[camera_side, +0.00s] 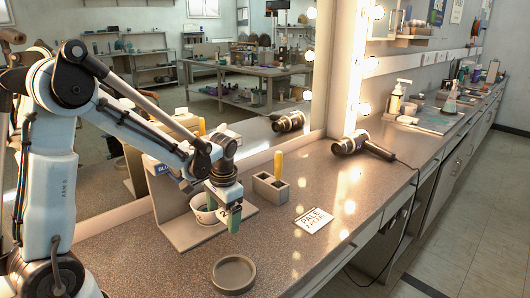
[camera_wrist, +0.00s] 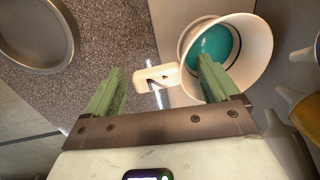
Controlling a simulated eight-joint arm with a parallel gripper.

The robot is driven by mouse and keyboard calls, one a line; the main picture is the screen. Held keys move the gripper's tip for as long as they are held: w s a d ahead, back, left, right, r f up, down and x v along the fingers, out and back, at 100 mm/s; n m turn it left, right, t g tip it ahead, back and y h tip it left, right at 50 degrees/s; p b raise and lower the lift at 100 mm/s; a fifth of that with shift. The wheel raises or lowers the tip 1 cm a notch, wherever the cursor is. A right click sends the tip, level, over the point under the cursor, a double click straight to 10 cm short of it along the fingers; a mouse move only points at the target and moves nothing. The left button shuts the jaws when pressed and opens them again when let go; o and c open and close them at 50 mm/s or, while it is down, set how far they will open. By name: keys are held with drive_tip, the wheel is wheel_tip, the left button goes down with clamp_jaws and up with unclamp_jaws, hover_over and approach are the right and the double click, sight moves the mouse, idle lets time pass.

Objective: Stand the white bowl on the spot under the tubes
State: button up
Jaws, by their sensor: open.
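The white bowl (camera_side: 203,214) stands at the grey stand (camera_side: 186,234), partly hidden by my gripper in the side view. In the wrist view the bowl (camera_wrist: 258,40) is at upper right, with teal stuff inside. A white tab with a dark mark (camera_wrist: 143,80) sticks out left from the bowl, between my fingers in the picture. My gripper (camera_side: 234,222) is open and points down beside the bowl; it also shows in the wrist view (camera_wrist: 160,82). I cannot tell if the right finger touches the bowl.
A round grey dish (camera_side: 234,290) stands at the front; it shows at upper left in the wrist view (camera_wrist: 70,45). A grey block (camera_side: 270,189) holds a yellow-topped thing. A lettered card (camera_side: 313,220) and a hair dryer (camera_side: 362,146) lie right. The counter between is clear.

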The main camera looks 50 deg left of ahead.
drive_tip(key=shift+r, duration=0.1)
wheel_tip(320, 180, up, 12)
drive_tip(key=d, duration=0.2)
drive_tip(key=s+d+f+t+h, duration=0.1)
drive_tip(key=s+d+f+t, duration=0.1)
drive_tip(key=s+d+t, duration=0.5)
drive_tip(key=shift+d, duration=0.7)
idle(1.1)
